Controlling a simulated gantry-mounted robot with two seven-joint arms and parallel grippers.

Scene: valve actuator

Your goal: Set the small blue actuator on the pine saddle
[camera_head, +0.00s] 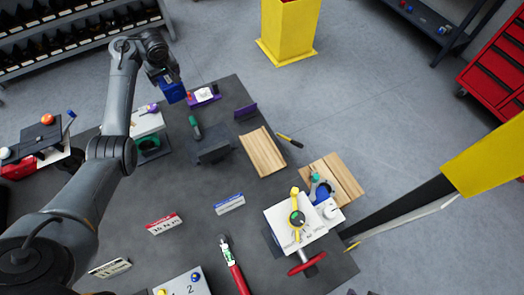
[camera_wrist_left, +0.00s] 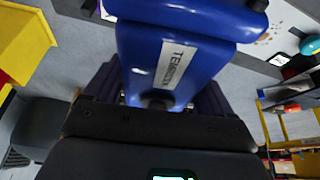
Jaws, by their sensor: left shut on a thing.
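The small blue actuator (camera_head: 172,91) is held in my left gripper (camera_head: 167,79), above the far left edge of the dark table. In the left wrist view, the actuator (camera_wrist_left: 175,65) fills the upper middle, with a white label on its side. The gripper (camera_wrist_left: 158,103) is shut on it, and its fingers are partly hidden behind the blue body. A pine saddle (camera_head: 262,152) with lengthwise grooves lies empty near the table's middle, right of and nearer than the gripper. A second pine piece (camera_head: 345,178) lies further right, partly covered by valve parts. My right gripper is not in view.
A white box (camera_head: 290,222) with a yellow-handled valve stands near the right pine piece. A red-handled wrench (camera_head: 235,268) lies in front.

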